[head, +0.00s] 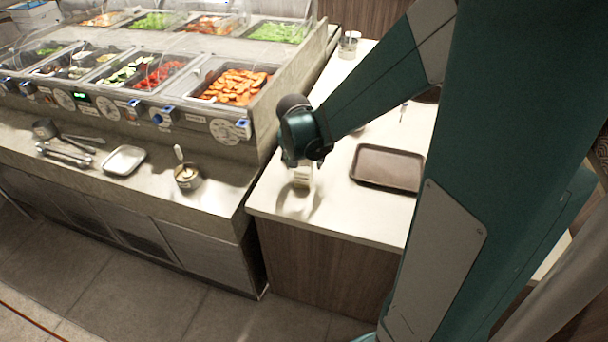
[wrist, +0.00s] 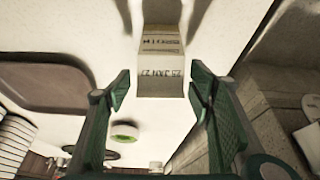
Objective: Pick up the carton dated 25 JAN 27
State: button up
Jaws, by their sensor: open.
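A small pale carton (wrist: 161,63) stands at the top middle of the wrist view. Its dark print is small and upside down, and its lower line seems to read 25 JAN 27. In the head view the carton (head: 303,177) is on the white counter near its front left corner, partly hidden under my wrist. My gripper (wrist: 160,92) is open and empty, with one green finger to each side of the carton in the wrist view and a gap on both sides. In the head view my gripper is mostly hidden behind the wrist; I cannot tell how deep the fingers reach.
A brown tray (head: 388,167) lies on the counter to the right, also in the wrist view (wrist: 60,82). A small jar (head: 349,44) stands at the back. The salad bar with food wells rises on the left; its ledge holds a white dish (head: 124,160) and a small pot (head: 188,177).

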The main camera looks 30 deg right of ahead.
jog(key=shift+b+x, duration=0.45)
jog(key=shift+x, duration=1.3)
jog(key=c, duration=1.2)
jog(key=shift+c, duration=0.2)
jog(key=shift+r+p, duration=1.4)
jog(key=shift+r, duration=3.65)
